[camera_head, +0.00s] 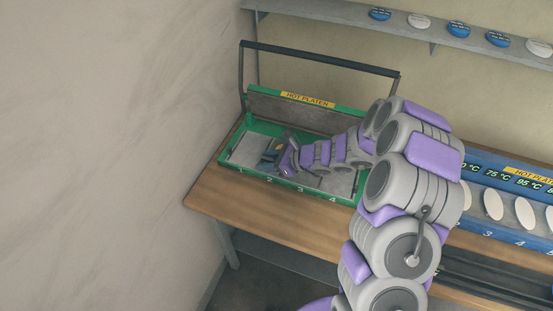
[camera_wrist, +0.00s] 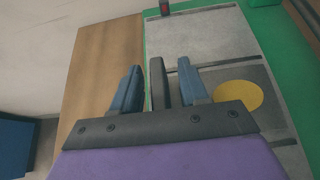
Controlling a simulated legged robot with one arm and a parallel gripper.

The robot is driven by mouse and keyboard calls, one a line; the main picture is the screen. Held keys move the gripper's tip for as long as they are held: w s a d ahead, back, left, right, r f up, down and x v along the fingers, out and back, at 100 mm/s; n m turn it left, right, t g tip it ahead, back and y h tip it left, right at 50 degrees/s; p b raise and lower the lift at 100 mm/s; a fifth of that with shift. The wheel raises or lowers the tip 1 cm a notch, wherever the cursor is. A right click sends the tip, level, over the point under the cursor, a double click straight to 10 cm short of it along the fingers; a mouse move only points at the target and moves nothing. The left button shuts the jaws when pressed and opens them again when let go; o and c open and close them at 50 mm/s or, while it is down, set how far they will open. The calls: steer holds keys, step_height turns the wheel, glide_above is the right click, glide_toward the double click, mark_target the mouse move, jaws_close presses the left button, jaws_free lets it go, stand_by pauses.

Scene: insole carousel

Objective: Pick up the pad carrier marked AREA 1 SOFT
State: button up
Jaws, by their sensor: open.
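My gripper (camera_head: 271,155) is low over the green-framed hot platen (camera_head: 305,188), near the places numbered 1 and 2. In the wrist view my gripper (camera_wrist: 157,78) has its two blue-grey fingers apart. A dark grey upright piece (camera_wrist: 157,84) stands between them, with a gap visible on the left; contact on the right is unclear. A yellow disc (camera_wrist: 237,96) lies on a dark grey strip right of the fingers; it shows as a small yellow patch (camera_head: 279,147) in the head view. I cannot read AREA 1 SOFT anywhere, so I cannot confirm which thing is the carrier.
A dark raised bar (camera_head: 320,58) stands behind the platen. A blue platen with white discs (camera_head: 493,203) is at right on the wooden bench (camera_head: 212,193). A wall shelf (camera_head: 340,14) holds blue and white discs. The wall is close on the left.

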steer(key=shift+d, duration=0.1)
jaws_close()
stand_by(0.4)
